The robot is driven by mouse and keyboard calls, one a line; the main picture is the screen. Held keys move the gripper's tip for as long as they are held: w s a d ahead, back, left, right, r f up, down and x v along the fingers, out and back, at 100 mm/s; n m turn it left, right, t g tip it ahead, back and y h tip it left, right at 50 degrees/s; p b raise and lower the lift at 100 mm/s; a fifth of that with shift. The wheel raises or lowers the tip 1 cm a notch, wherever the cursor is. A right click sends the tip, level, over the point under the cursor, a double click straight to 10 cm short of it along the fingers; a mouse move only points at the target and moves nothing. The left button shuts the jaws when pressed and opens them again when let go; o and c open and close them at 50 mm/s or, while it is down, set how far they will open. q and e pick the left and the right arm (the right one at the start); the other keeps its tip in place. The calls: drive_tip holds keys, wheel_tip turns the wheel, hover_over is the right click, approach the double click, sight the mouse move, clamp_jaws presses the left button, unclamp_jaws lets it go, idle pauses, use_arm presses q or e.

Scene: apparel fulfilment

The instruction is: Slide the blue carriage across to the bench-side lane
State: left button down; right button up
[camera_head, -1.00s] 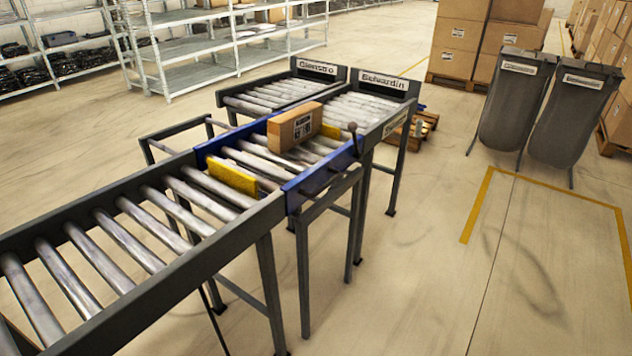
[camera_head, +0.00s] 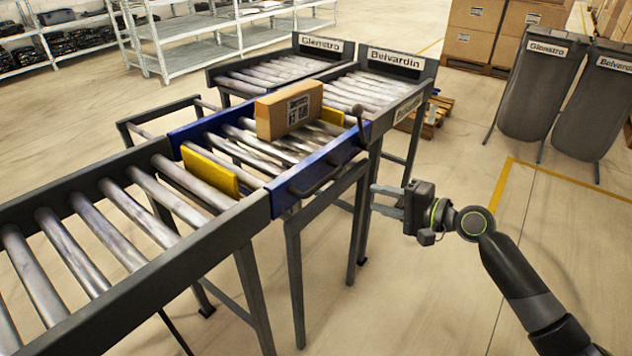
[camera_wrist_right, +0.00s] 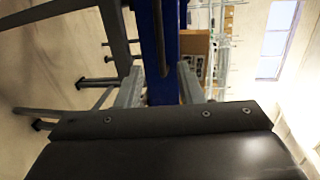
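The blue carriage (camera_head: 295,188) has blue side rails, rollers and two yellow end plates. It lies between the near roller conveyor and the Belvardin lane (camera_head: 375,85), in line with both. A cardboard box (camera_head: 290,110) with a label sits on its rollers. A dark handle (camera_head: 316,180) is on its near side rail. My right gripper (camera_head: 374,199) is open and empty, to the right of that rail and apart from it. In the right wrist view the blue rail (camera_wrist_right: 160,50) shows beyond the parted fingers (camera_wrist_right: 160,88). My left gripper is not in view.
The Glenstro lane (camera_head: 275,72) lies left of the Belvardin lane. The cross frame (camera_head: 145,135) stands bare left of the carriage. A knobbed lever (camera_head: 358,112) rises at the carriage's right corner. Two grey bins (camera_head: 535,95) stand at right. Floor around my right arm is clear.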

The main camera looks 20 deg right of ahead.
sight(324, 184)
drive_tip(key=x, duration=1.6)
drive_tip(key=shift+w+a, duration=0.2)
drive_tip(key=shift+w, duration=0.15)
clamp_jaws()
